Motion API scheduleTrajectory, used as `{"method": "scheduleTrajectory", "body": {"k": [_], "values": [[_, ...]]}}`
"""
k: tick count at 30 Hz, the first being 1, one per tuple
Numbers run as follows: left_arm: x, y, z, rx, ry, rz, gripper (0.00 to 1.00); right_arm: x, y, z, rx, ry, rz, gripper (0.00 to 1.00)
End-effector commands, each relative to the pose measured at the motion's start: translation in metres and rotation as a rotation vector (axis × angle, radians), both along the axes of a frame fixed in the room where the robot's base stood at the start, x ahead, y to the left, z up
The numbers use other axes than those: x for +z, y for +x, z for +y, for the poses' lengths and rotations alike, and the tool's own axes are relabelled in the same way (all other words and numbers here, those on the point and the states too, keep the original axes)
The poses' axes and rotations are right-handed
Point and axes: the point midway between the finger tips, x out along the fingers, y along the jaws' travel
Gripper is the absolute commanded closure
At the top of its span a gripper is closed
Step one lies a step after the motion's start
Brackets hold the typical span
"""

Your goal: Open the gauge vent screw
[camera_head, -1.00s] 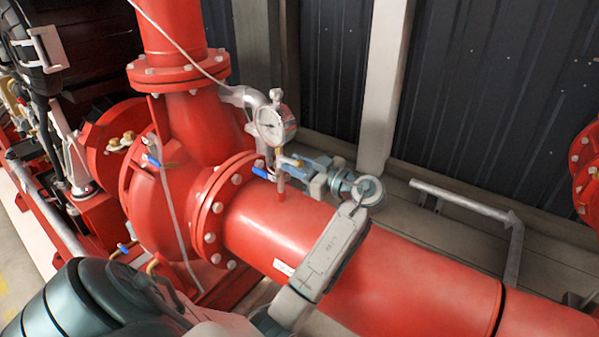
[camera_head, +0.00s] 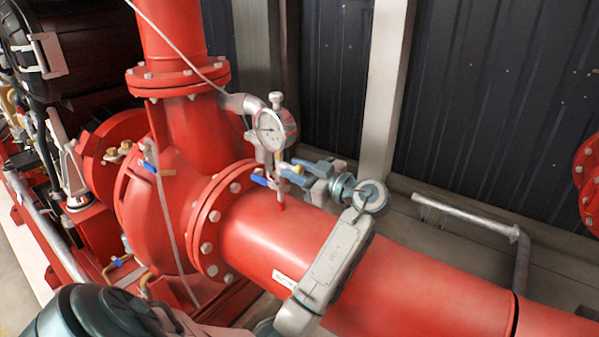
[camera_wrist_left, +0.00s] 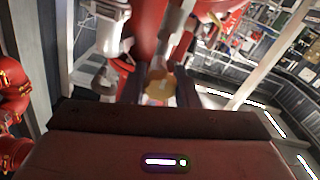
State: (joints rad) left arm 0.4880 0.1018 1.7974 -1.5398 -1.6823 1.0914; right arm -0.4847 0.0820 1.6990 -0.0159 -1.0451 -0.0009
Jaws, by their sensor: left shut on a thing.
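The round pressure gauge (camera_head: 271,128) stands upright on a thin stem above the red pipe. Below it is a valve with a blue lever (camera_head: 262,181). A small brass fitting, which looks like the gauge vent screw (camera_head: 283,168), sits on the stem's right side. My left gripper (camera_head: 292,173) reaches it from the right and is shut on it. In the left wrist view a brass round piece (camera_wrist_left: 158,90) shows between the dark fingers. The fingers hide much of the screw, so its turn cannot be told. My right gripper is not in view.
The large red pipe (camera_head: 400,282) runs under my left arm to the lower right. The red pump casing (camera_head: 150,215) and bolted flange stand left of the gauge. A thin hose hangs over the casing. A grey rail (camera_head: 465,204) and dark wall lie behind, with some free room.

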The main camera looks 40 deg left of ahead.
Motion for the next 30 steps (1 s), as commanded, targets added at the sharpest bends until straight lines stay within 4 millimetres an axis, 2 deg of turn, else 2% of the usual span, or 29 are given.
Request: {"method": "scheduleTrajectory", "body": {"k": [4, 5, 8, 17, 21, 24, 30], "values": [[0.005, 0.0, 0.001, -0.001, 0.007, -0.006, 0.96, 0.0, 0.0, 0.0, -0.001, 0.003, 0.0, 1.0], [0.005, 0.0, 0.001, -0.002, 0.007, -0.006, 0.71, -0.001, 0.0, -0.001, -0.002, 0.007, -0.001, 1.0], [0.004, 0.0, 0.001, -0.001, 0.006, -0.004, 0.51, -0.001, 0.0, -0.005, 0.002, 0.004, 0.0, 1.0], [0.001, 0.0, -0.001, -0.001, 0.001, -0.002, 0.51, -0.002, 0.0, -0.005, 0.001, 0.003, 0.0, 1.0], [-0.001, 0.002, -0.01, -0.002, -0.001, -0.002, 0.51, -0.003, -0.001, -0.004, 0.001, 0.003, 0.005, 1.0], [-0.001, 0.003, -0.024, -0.003, -0.003, -0.003, 0.51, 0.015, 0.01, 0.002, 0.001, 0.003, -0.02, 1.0], [-0.001, 0.007, -0.061, -0.004, -0.002, -0.002, 0.51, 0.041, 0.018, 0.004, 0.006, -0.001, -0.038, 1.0]]}}
